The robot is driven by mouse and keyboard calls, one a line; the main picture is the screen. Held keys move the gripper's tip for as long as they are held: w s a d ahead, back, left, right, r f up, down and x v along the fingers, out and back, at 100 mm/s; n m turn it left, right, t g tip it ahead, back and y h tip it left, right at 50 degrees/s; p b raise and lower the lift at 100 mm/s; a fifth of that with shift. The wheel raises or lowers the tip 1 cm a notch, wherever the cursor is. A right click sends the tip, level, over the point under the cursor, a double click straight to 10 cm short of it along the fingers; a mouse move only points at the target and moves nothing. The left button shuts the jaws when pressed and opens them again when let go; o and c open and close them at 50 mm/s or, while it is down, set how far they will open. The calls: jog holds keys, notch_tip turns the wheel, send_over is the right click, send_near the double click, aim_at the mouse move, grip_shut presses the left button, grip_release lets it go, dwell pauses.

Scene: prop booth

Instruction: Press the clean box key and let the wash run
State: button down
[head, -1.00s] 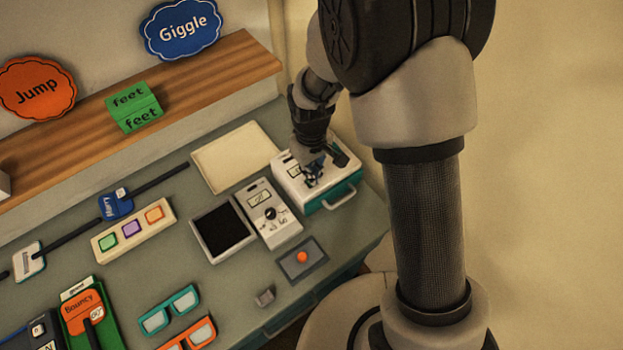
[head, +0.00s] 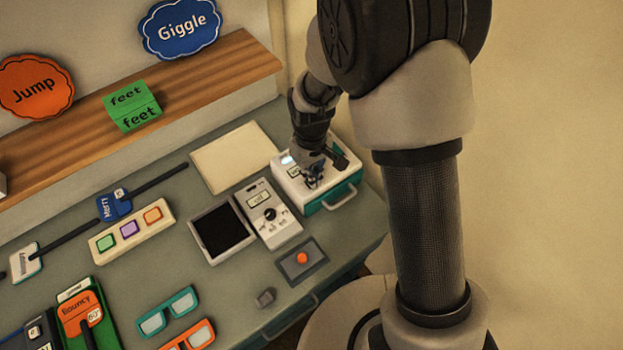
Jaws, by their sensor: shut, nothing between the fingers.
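The clean box (head: 345,178), white on top with a teal front and a pale handle, stands at the right end of the counter. My gripper (head: 313,182) is shut and empty, pointing down over the top of the box. Its fingertips are at or just above the top; I cannot tell whether they touch. The key is not visible, and my gripper covers part of the top. A small pale spot (head: 287,159) on the box's left top glows bright.
Left of the box are a white device with a black dial (head: 269,214), a black-faced tray (head: 222,231) and a cream panel (head: 240,158). A grey plate with an orange button (head: 302,258) lies in front. Glasses (head: 167,312) and tagged props fill the left.

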jog(key=shift+r, duration=0.1)
notch_tip(320, 180, up, 8)
jog(key=p, duration=0.5)
jog(key=shift+p, duration=0.4)
jog(key=s+d+r+m+t+b, duration=0.3)
jog(key=s+d+r+m+b, duration=0.2)
jog(key=s+d+r+b, duration=0.65)
jog(key=s+d+r+m+t, duration=0.1)
jog(key=s, duration=0.7)
jog(key=shift+r+m+t, duration=0.3)
jog(key=shift+r+m, duration=0.05)
jog(key=shift+m, duration=0.05)
dwell(4.1)
